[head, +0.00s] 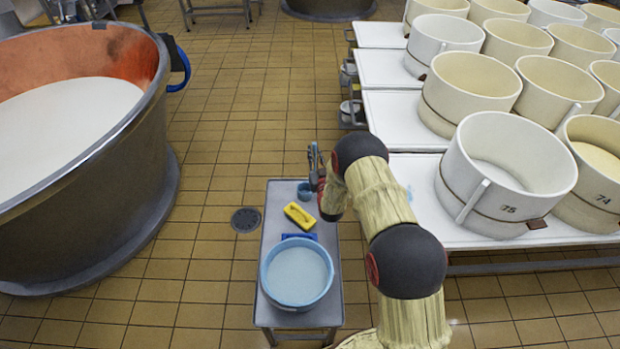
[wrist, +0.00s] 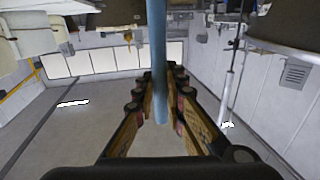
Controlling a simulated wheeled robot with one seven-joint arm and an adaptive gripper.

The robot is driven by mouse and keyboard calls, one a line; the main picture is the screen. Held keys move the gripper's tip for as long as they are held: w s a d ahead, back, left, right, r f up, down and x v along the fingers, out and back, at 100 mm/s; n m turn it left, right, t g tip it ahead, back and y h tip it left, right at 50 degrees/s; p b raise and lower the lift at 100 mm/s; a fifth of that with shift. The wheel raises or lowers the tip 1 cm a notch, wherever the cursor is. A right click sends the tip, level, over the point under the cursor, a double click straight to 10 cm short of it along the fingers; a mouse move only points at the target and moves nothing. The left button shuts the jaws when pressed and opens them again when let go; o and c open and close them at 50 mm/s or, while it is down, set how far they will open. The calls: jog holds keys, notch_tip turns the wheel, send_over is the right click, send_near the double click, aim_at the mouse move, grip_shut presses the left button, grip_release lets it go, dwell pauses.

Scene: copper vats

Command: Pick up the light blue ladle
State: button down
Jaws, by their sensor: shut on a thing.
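The light blue ladle's cup (head: 305,191) shows in the head view at the far end of a small grey table (head: 276,215). I cannot tell whether it touches the tabletop. My gripper (head: 315,167) is just above the cup, at the end of my arm. In the wrist view the ladle's light blue handle (wrist: 159,45) runs upright between the two fingers of my gripper (wrist: 158,88), which is shut on it. In the head view the handle is mostly hidden by the gripper.
A yellow object (head: 299,216) and a round light blue basin (head: 297,299) are on the small table. A large copper vat (head: 120,190) stands left. White tables with several cream tubs (head: 510,180) stand right. Tiled floor (head: 258,100) is free beyond the small table.

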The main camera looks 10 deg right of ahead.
aim_at(315, 148)
jog(key=shift+r+p, duration=0.35)
jog(key=shift+r, duration=0.25)
notch_tip(315, 148, up, 3)
jog(key=shift+f+p, duration=0.2)
jog(key=shift+p, duration=0.5)
jog(key=s+d+r+p, duration=0.4)
jog(key=s+r, duration=0.5)
jog(key=s, duration=0.4)
jog(key=shift+d+r+p, duration=0.15)
jog(key=shift+d+p, duration=0.15)
jog(key=shift+d, duration=0.45)
